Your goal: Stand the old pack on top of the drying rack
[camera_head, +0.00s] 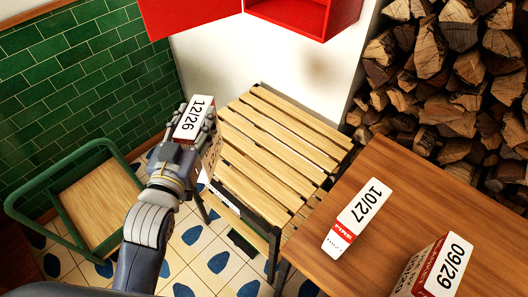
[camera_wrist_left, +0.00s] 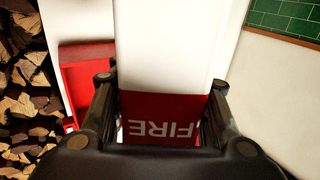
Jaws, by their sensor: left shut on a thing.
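My left gripper (camera_head: 187,140) is shut on a white pack (camera_head: 195,117) with the label 12/26. It holds the pack at the left edge of the slatted wooden drying rack (camera_head: 270,137); I cannot tell the gap between them. In the left wrist view the pack (camera_wrist_left: 165,120) sits between both fingers, with a red band reading FIRE near the palm. Two other packs are on the table: one labelled 10/27 (camera_head: 358,217) and one labelled 09/29 (camera_head: 445,270). My right gripper is not in view.
The brown table (camera_head: 410,190) stands to the right of the rack. A green-framed trolley (camera_head: 95,205) stands at the left. An open red cabinet (camera_head: 290,15) hangs on the wall, and stacked firewood (camera_head: 450,70) fills the back right. The rack's slats look bare.

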